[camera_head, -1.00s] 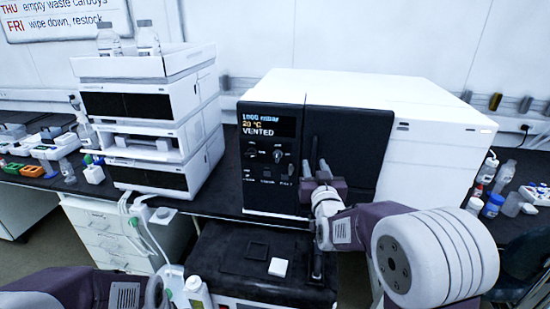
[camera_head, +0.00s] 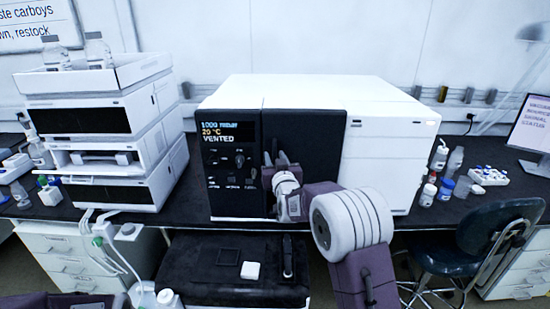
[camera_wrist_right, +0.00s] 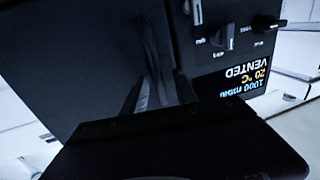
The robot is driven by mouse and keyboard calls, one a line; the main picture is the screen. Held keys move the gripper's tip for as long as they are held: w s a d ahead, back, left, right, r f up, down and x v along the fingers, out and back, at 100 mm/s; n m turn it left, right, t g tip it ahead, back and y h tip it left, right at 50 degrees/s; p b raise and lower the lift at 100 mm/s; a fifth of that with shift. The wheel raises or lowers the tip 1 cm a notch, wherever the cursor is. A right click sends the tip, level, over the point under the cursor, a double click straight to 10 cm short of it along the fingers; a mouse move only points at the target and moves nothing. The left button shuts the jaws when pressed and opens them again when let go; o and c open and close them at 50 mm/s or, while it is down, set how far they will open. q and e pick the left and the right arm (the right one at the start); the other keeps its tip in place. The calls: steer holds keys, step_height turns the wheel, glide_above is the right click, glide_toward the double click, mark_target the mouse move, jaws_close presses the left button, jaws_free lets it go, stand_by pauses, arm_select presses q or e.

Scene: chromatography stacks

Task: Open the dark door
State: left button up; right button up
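The dark door (camera_head: 318,138) is the plain black panel on the front of the white instrument (camera_head: 385,165), right of its black control panel (camera_head: 229,150). It looks closed, flush with the front. My right gripper (camera_head: 271,155) is at the door's left edge, beside the control panel. In the right wrist view its two fingers (camera_wrist_right: 158,92) stand apart, with a dark upright handle (camera_wrist_right: 150,45) of the door (camera_wrist_right: 85,60) between them. Contact is too dark to judge. My left gripper is out of view; only a bit of that arm shows at the lower left.
A white module stack (camera_head: 100,130) with bottles on top stands left on the black bench (camera_head: 190,205). Small bottles (camera_head: 446,188) stand right of the instrument. A dark chair (camera_head: 500,225) is at the right, and a black-topped unit (camera_head: 195,275) sits below the bench front.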

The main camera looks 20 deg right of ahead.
jaws_close()
stand_by(1.4)
